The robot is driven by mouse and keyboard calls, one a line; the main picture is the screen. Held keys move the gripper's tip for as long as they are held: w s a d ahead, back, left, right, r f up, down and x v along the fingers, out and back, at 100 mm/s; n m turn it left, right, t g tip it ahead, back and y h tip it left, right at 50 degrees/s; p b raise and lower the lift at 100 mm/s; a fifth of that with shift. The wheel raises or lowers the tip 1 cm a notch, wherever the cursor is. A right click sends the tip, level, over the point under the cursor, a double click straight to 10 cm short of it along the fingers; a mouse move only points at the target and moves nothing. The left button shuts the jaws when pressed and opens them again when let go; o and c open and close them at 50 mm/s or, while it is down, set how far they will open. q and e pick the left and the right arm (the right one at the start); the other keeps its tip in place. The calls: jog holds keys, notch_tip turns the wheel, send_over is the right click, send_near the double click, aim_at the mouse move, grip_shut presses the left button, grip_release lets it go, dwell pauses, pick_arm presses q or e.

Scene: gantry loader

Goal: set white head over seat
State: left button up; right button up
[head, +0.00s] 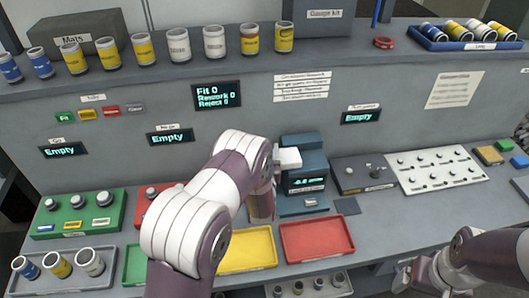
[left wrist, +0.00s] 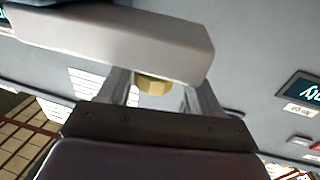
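The white head (head: 288,158) is a pale block at the upper left of the teal gauge station (head: 304,160). The station's lower part (head: 310,203) is below it, with a small light piece; I cannot tell for sure that this is the seat. In the left wrist view, a large pale bar (left wrist: 110,40), apparently the white head, crosses in front of my left fingers (left wrist: 160,95). The fingers stand apart, with a yellow and whitish thing (left wrist: 154,85) showing between them; whether they hold it is unclear.
Yellow (head: 247,250) and red (head: 317,239) trays lie in front of the station. A green block with knobs (head: 78,213) is at the left, and a white board with pegs (head: 424,168) at the right. Several cans line the shelf above, with a blue tray (head: 468,42).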

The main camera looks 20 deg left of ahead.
pick_arm(q)
jog(key=shift+s+d, duration=0.1)
jog(key=shift+d, duration=0.05)
jog(key=b+v, duration=0.3)
jog(key=v, duration=0.9)
jog(key=shift+s, duration=0.2)
